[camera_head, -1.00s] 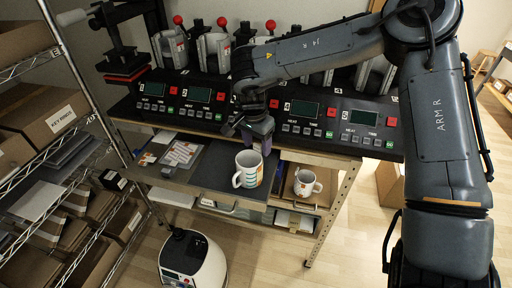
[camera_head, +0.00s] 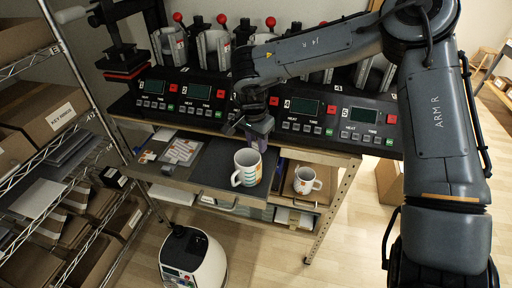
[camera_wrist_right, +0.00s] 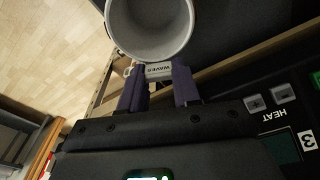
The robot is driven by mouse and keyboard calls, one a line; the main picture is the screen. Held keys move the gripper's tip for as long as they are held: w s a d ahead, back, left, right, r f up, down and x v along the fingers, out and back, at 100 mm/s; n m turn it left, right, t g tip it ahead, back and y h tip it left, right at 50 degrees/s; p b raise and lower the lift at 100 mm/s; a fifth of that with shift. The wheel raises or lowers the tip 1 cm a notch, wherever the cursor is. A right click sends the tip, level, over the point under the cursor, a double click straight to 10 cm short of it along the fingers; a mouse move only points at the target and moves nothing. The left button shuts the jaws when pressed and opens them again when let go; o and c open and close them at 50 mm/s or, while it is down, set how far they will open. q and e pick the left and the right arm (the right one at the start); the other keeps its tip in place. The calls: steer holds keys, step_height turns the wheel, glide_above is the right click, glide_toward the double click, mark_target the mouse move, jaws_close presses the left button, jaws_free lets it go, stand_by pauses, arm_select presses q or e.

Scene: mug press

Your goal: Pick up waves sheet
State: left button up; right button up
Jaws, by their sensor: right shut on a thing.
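My right gripper (camera_head: 258,143) points down at the drawer-like shelf, just behind a white mug (camera_head: 247,168) with a coloured pattern. In the right wrist view its two purple fingers (camera_wrist_right: 160,87) are shut on a pale piece marked "WAVES", the waves sheet (camera_wrist_right: 158,70). The sheet's tab lies right beside the rim of the mug (camera_wrist_right: 150,30); I cannot tell whether they touch. The rest of the sheet is hidden. The mug stands upright on the dark shelf (camera_head: 212,180). My left gripper is not in view.
Other printed sheets (camera_head: 182,151) lie on the shelf's left part. A second mug (camera_head: 306,181) stands in a box to the right. The mug presses and their control panels (camera_head: 300,115) line the bench behind. A wire rack with boxes (camera_head: 45,110) stands at left.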

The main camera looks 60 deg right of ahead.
step_height(320, 180, up, 16)
steer(key=p, duration=0.5)
steer(key=shift+p, duration=0.4)
stand_by(1.2)
steer(key=shift+f, duration=0.1)
stand_by(0.4)
